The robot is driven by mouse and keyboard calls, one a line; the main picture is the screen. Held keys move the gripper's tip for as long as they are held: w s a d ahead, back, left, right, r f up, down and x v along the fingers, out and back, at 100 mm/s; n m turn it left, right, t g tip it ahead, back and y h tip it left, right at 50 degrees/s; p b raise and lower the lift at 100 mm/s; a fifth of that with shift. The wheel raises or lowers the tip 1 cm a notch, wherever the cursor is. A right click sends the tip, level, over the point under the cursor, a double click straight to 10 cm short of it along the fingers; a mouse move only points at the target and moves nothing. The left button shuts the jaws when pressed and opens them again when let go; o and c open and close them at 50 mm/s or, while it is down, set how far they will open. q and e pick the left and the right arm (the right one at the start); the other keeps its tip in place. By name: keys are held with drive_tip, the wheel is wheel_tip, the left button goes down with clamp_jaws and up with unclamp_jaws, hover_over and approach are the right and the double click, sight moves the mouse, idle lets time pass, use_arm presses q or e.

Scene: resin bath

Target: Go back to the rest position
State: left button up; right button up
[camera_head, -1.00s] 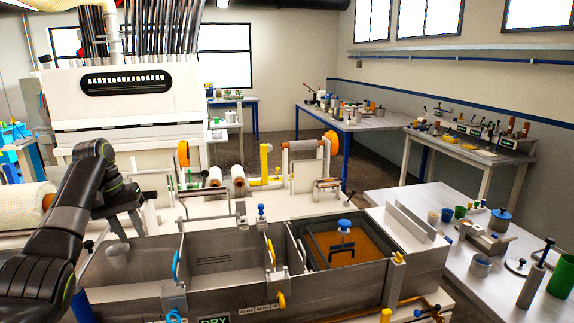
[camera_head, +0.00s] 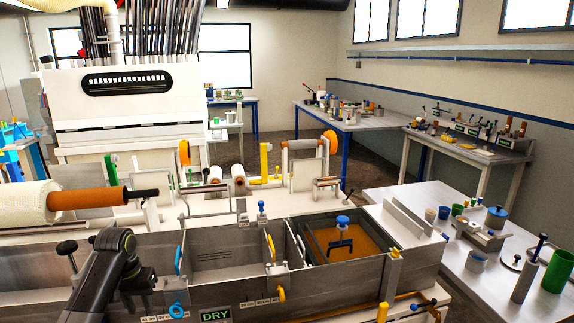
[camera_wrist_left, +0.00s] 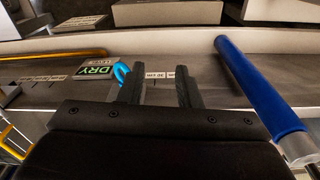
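My left arm comes in at the lower left of the head view, with the left gripper (camera_head: 143,290) low in front of the steel bath (camera_head: 330,285). In the left wrist view the two dark fingers of this gripper (camera_wrist_left: 160,92) are apart with nothing between them. The bath's front wall, with small labels and the DRY sign (camera_wrist_left: 95,69), shows beyond them. My right gripper is in neither view.
A blue-handled tool stands in the amber resin (camera_head: 355,245) in the right compartment. A light blue ring (camera_wrist_left: 121,73) is on the bath front, and a blue bar (camera_wrist_left: 258,88) is right of the fingers. A roll (camera_head: 25,218) lies behind the bath, left. The right table (camera_head: 425,200) holds cups.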

use_arm(q)
drive_tip(key=s+d+f+m+t, duration=0.1)
drive_tip(key=s+d+f, duration=0.1)
drive_tip(key=s+f, duration=0.6)
drive_tip(key=s+d+f, duration=0.2)
drive_tip(key=s+f, duration=0.4)
drive_tip(key=s, duration=0.4)
drive_tip(key=s+d+r+t+y, duration=0.1)
drive_tip(key=s+r, duration=0.1)
drive_tip(key=s, duration=0.9)
drive_tip(key=s+d+r+t+y, duration=0.1)
drive_tip(key=s+r, duration=0.1)
drive_tip(key=s, duration=0.8)
wheel_tip(320, 180, down, 30)
drive_tip(key=a+g+b, duration=0.1)
drive_tip(key=a+b, duration=0.1)
drive_tip(key=b, duration=0.2)
drive_tip(key=s+d+f+g+b, duration=0.1)
drive_tip(key=s+f+b, duration=0.2)
drive_tip(key=s+f, duration=1.2)
wheel_tip(320, 180, down, 4)
drive_tip(key=shift+s+d+r+g+h+b, duration=0.1)
drive_tip(key=shift+s+d+g+h+b, duration=0.2)
drive_tip(key=shift+h+b, duration=0.1)
